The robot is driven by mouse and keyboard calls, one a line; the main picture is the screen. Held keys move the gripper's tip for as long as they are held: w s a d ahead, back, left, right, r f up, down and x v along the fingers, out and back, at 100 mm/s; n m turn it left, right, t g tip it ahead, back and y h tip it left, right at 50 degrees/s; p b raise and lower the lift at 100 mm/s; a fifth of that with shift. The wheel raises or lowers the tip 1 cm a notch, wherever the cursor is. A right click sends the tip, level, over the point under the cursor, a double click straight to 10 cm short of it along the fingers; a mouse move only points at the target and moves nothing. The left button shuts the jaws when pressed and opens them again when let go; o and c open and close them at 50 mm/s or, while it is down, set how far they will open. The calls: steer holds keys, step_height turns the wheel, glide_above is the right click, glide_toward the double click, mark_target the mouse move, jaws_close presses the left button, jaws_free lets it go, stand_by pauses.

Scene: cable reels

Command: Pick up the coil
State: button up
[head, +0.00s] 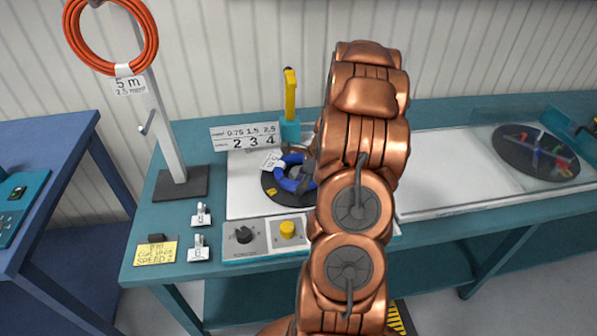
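A blue coil (282,180) with a white tag (271,162) lies on a black round disc (270,198) on the white machine top. My copper-coloured arm covers the right part of the disc and coil. My gripper (306,174) is mostly hidden behind the arm; a dark part of it shows at the coil's right side. I cannot tell whether its fingers touch the coil or are open. An orange coil (67,30), labelled 5 m, hangs high on a grey post at the left.
The post's base (181,183) stands on the teal bench left of the machine. A yellow-handled tool (290,94) stands upright behind the disc. A control panel with a black knob (244,235) and yellow button (287,229) lies in front. A second disc (536,153) sits far right under a clear cover.

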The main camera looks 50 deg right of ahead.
jaws_close()
steer(key=shift+r, duration=0.1)
stand_by(0.4)
steer(key=shift+r+b, duration=0.9)
steer(key=shift+r, duration=0.65)
steer(key=shift+s+a+r, duration=0.15)
steer(key=shift+s, duration=0.15)
steer(key=s+a+b, duration=0.1)
steer(key=s+a, duration=0.1)
steer(key=s, duration=0.2)
steer(key=s+a+r+b, duration=0.1)
steer(key=s+b, duration=0.1)
steer(key=s, duration=0.3)
steer(key=s+a+b, duration=0.1)
steer(key=s+a, duration=0.1)
steer(key=s, duration=0.3)
steer(key=shift+s+a+r, duration=0.1)
steer(key=shift+a+r, duration=0.2)
steer(key=shift+a, duration=0.05)
